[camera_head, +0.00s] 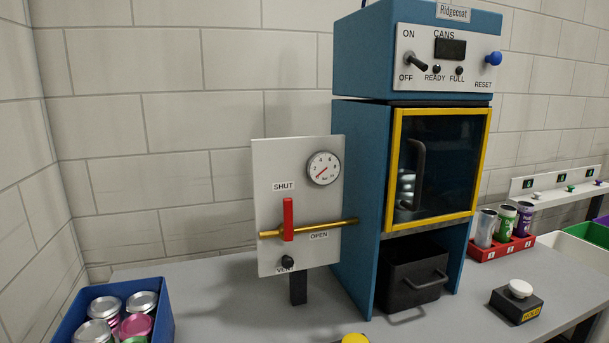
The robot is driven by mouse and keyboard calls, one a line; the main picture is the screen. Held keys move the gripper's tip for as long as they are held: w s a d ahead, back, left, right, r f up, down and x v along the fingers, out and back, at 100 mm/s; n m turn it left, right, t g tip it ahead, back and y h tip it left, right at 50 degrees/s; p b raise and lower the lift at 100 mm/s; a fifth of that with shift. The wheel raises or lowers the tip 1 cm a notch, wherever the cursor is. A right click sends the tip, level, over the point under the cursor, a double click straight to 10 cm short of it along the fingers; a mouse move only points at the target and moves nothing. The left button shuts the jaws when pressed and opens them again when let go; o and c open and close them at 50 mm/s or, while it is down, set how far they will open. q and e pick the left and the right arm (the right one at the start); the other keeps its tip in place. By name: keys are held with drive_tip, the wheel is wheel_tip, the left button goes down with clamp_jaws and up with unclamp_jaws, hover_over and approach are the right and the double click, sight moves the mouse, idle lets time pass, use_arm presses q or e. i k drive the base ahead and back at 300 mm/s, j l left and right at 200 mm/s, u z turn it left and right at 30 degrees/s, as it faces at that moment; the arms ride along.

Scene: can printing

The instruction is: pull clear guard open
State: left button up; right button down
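The clear guard (453,165) is a yellow-framed see-through door on the front of the blue printing machine (357,200). It sits flush in the opening and looks closed. A dark upright handle (418,172) is on its left side. Silvery shapes show dimly behind the pane, near the handle. Neither of my grippers is in view.
A valve panel (267,160) with a red lever (288,219) and gauge stands left of the machine. A blue crate of cans (63,322) is at front left. A black drawer (400,285) sits below the guard. A HOLD button (520,289) and red can rack (484,253) are right.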

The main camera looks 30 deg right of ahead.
sight(398, 112)
drive_tip(key=z, duration=1.75)
